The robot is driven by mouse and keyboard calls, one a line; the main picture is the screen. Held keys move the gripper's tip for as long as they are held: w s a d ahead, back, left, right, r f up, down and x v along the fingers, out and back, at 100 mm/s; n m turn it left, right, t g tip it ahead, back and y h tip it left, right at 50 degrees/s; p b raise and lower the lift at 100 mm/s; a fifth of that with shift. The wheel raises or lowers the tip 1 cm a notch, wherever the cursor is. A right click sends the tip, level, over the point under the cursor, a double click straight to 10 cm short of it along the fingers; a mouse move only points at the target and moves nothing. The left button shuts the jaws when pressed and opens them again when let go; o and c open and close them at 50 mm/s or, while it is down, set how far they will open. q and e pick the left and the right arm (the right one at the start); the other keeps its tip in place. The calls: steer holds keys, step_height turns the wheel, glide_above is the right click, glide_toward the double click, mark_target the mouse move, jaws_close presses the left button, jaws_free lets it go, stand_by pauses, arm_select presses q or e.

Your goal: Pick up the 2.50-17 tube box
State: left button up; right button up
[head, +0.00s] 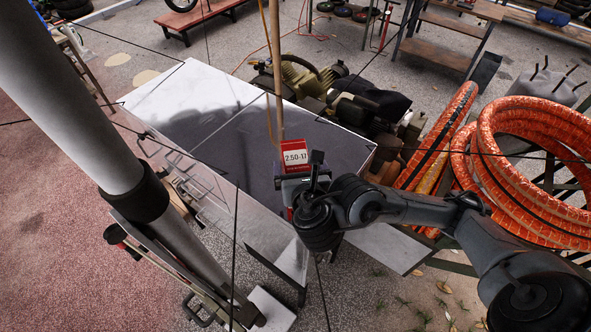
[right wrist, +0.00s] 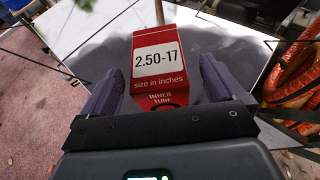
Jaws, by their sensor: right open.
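The red 2.50-17 tube box (head: 295,157) with a white label stands near the front right of the grey metal cart top (head: 190,95). In the right wrist view the box (right wrist: 160,85) is between the two purple fingers of my right gripper (right wrist: 160,88). A gap shows on each side, so the fingers do not visibly touch it. My right gripper (head: 305,185) is open, and my wrist hides the lower part of the box in the head view. My left gripper is not in view.
A wooden pole (head: 277,70) rises just behind the box. A compressor with a motor (head: 310,75) is at the cart's far right. Orange coiled hose (head: 530,165) lies to the right. The left part of the cart top is clear.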

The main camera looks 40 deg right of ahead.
mark_target(296, 159)
steer(key=b+x, duration=0.1)
steer(key=x, duration=0.3)
steer(key=shift+w+d+f, duration=0.1)
steer(key=shift+w+f, duration=0.15)
steer(key=shift+w, duration=0.1)
steer(key=c, duration=1.3)
steer(key=shift+r, duration=0.1)
